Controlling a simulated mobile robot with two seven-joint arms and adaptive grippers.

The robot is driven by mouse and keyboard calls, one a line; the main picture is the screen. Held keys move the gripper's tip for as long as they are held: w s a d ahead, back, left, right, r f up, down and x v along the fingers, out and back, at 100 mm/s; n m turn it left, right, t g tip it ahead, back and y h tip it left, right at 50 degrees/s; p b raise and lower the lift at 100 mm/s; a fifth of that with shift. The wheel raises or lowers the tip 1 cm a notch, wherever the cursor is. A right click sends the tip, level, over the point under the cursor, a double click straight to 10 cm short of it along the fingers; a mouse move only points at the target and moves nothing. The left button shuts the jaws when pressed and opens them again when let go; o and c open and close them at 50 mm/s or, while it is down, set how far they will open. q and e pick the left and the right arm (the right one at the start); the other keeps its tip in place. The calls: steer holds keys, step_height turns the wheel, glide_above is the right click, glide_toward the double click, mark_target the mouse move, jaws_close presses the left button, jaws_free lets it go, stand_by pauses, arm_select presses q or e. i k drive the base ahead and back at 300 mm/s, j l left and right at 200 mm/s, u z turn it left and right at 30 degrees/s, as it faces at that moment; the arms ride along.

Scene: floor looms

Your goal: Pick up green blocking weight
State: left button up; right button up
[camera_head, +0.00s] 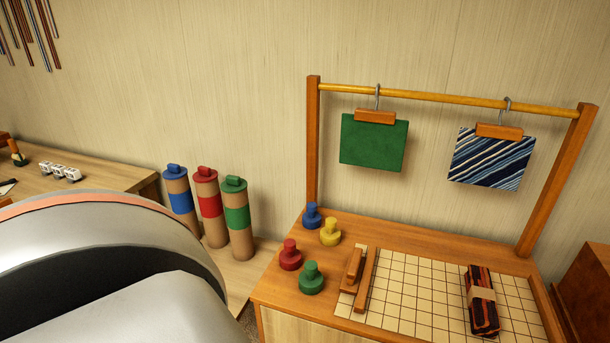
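The green blocking weight (312,278) stands upright at the front left of the wooden table (270,290). It is a round green base with a knob on top. A red weight (290,255) stands just behind it to the left. A yellow weight (330,231) and a blue weight (312,216) stand farther back. Nothing covers the green weight. A large pale part of my own body fills the lower left. Neither gripper is in view.
A gridded board (420,295) with wooden bars (362,280) and a banded dark striped bundle (482,305) lies right of the weights. A rack with a green cloth (374,143) and a striped cloth (490,158) rises behind. Three tubes (237,218) stand left of the table.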

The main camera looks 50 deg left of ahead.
mark_target(311, 280)
steer(key=u, duration=1.55)
steer(key=j+z, duration=0.15)
steer(key=j, duration=0.55)
steer(key=i, duration=0.05)
